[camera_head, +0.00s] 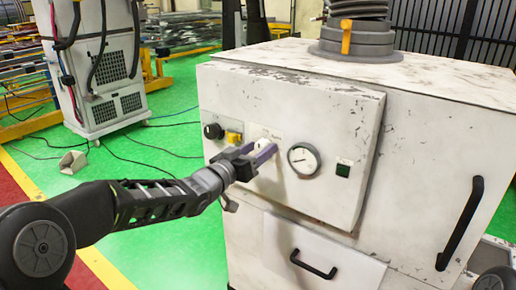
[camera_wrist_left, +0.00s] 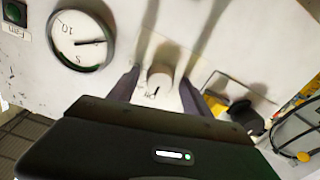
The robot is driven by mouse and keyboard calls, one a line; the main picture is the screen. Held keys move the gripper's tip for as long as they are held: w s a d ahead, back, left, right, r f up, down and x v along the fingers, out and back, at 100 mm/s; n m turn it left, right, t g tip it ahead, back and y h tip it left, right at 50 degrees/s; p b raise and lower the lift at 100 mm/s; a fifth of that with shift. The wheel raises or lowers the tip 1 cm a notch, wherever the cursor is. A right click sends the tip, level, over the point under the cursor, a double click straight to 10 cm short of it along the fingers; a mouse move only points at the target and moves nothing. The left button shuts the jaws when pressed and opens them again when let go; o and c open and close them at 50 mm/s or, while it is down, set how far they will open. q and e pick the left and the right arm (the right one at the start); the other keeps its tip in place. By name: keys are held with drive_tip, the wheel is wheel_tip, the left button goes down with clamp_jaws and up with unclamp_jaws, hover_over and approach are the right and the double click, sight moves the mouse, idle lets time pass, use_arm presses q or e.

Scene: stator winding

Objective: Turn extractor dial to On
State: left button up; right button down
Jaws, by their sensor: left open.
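The extractor (camera_head: 290,130) is a worn white cabinet with a raised control panel. Its dial is a small white knob (camera_wrist_left: 160,78) with a dark mark and lettering beside it that I cannot read surely; in the head view the knob (camera_head: 264,144) is partly hidden by my gripper. My left gripper (camera_head: 262,153) reaches the panel from the left. In the left wrist view my left gripper (camera_wrist_left: 160,90) is open, its two purple-grey fingers on either side of the knob. I cannot tell whether they touch it. My right gripper is not in view.
A round gauge (camera_head: 304,159) and a green button (camera_head: 342,170) are right of the dial. A drawer handle (camera_head: 314,264) sticks out below. Green floor (camera_head: 170,250) lies open at left.

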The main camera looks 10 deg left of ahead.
use_arm(q)
clamp_jaws()
idle(0.6)
